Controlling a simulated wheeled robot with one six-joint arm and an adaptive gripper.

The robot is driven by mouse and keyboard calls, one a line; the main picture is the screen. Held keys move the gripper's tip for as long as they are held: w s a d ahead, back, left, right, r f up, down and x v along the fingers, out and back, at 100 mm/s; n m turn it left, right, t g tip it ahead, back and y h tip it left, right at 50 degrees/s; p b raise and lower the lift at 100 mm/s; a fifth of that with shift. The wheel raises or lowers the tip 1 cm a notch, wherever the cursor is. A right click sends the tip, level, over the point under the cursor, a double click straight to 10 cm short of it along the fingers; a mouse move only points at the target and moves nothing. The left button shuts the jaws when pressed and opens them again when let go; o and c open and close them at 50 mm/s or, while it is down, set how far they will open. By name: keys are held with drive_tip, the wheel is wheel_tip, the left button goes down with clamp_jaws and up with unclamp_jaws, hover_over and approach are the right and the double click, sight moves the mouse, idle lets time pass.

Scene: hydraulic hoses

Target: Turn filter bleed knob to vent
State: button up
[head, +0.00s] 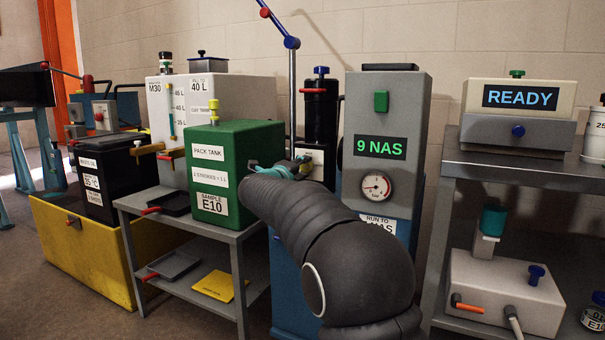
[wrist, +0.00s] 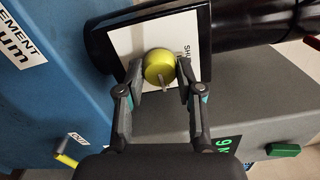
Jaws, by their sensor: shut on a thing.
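The filter bleed knob (wrist: 158,65) is a round yellow knob with a small pale pointer, on a white label plate (wrist: 195,38) where part of the word "SHUT" shows. My gripper (wrist: 161,75) is shut on the knob, one finger on each side of it. In the head view my gripper (head: 290,167) reaches the plate below the black filter cylinder (head: 319,110), and my dark arm hides most of the area. The rest of the plate's lettering is hidden or too small to read.
A grey unit reading "9 NAS" (head: 400,110) with a gauge stands close on the right. A green pack tank (head: 240,150) stands close on the left. A bench with a "READY" box (head: 520,115) is farther right.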

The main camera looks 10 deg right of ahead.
drive_tip(key=shift+m, duration=0.3)
drive_tip(key=o, duration=1.1)
drive_tip(key=shift+o, duration=0.2)
drive_tip(key=v, duration=1.2)
